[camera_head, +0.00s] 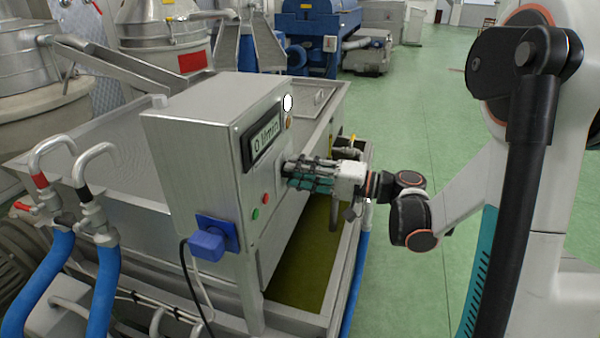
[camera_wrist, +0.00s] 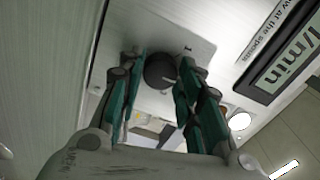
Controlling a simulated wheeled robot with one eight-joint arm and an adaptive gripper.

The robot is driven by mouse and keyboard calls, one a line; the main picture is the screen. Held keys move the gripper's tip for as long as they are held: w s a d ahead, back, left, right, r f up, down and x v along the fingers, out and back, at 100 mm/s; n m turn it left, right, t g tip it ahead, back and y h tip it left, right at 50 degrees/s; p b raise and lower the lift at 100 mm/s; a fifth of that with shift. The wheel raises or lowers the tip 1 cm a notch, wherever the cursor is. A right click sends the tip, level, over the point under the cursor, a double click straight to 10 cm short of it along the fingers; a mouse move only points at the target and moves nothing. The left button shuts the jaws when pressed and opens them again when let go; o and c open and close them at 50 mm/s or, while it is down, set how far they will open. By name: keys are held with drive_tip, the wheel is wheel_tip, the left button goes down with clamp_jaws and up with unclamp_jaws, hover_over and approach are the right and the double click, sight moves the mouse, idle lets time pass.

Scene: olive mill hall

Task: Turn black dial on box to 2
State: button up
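The grey metal box (camera_head: 205,150) stands at the edge of a steel tank, with a display reading "0 l/min" (camera_head: 265,136). My gripper (camera_head: 290,172) is at the box's front face, below the display; it hides the dial in the head view. In the wrist view the black dial (camera_wrist: 159,70) sits on a light plate between the two fingers of my gripper (camera_wrist: 160,68). The fingers are apart, one on each side of the dial, with seemingly narrow gaps. I cannot make out the dial's setting; a small mark shows near its lower right edge.
A green button (camera_head: 255,214) and a red button (camera_head: 266,198) are lower on the box front. A blue plug (camera_head: 207,244) with a cable is at the box's lower corner. Blue hoses (camera_head: 104,285) stand left. The green floor (camera_head: 440,120) is open behind my arm.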

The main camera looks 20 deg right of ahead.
drive_tip(key=shift+o, duration=1.1)
drive_tip(key=v, duration=1.2)
